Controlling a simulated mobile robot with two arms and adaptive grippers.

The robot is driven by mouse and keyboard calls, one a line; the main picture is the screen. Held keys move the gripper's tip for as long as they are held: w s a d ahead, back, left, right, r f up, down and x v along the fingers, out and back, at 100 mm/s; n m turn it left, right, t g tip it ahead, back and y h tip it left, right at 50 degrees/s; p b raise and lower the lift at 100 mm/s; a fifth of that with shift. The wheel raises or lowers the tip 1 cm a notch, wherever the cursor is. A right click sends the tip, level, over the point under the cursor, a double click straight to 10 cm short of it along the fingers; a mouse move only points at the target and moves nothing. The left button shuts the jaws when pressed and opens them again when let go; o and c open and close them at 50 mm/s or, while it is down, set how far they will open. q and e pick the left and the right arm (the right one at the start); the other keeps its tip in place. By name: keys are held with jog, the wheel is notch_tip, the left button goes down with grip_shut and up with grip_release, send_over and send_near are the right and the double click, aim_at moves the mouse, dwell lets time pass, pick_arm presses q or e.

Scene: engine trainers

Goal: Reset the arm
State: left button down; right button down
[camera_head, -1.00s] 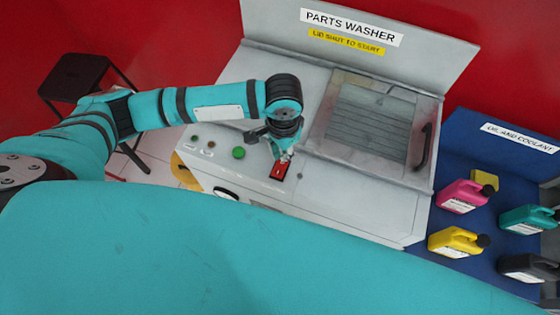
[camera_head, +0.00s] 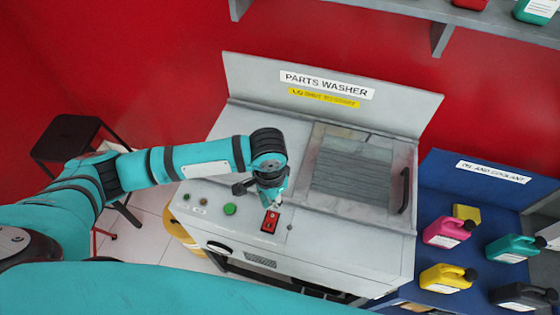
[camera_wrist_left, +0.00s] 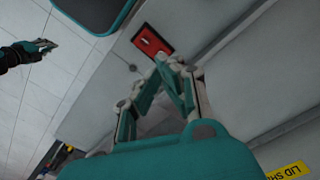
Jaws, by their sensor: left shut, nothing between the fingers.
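My left arm reaches in from the left in the head view. My left gripper (camera_head: 273,203) is shut and empty, pointing down above the front panel of the parts washer (camera_head: 215,174). Its fingertips are close to a red rocker switch (camera_head: 270,221) on that panel; in the head view I cannot tell whether they touch it. My right gripper is not clearly seen in the head view; a gripper shows at the left wrist view's edge (camera_wrist_left: 42,46).
A green button (camera_head: 229,209) sits left of the switch. The washer's lid window (camera_head: 352,165) is shut, with a dark handle (camera_head: 405,190). A blue bench (camera_head: 440,170) with several coloured jugs stands right. A dark stool (camera_head: 68,136) stands left, and a shelf (camera_head: 400,12) is above.

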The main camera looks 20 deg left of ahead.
pick_arm(q)
jog(key=s+d+r+t+h, duration=0.2)
jog(key=s+d+r+h, duration=0.15)
jog(key=s+d, duration=0.35)
jog(key=s+a+f+n+t+y, duration=0.1)
jog(key=s+a+n+y, duration=0.15)
jog(key=a, duration=0.55)
jog(key=s+a+f+n+t+y, duration=0.15)
jog(key=s+a, duration=0.25)
jog(key=a, duration=0.4)
notch_tip(320, 180, down, 31)
jog(key=s+g+b, duration=0.2)
jog(key=b, duration=0.3)
jog(key=s+a+f+b, duration=0.1)
jog(key=s+f+b, duration=0.1)
jog(key=s+f, duration=0.6)
jog(key=s+a+f+g+b, duration=0.1)
jog(key=s+a+f+b, duration=0.1)
jog(key=s+f, duration=0.6)
notch_tip(320, 180, down, 4)
jog(key=shift+g+h, duration=0.25)
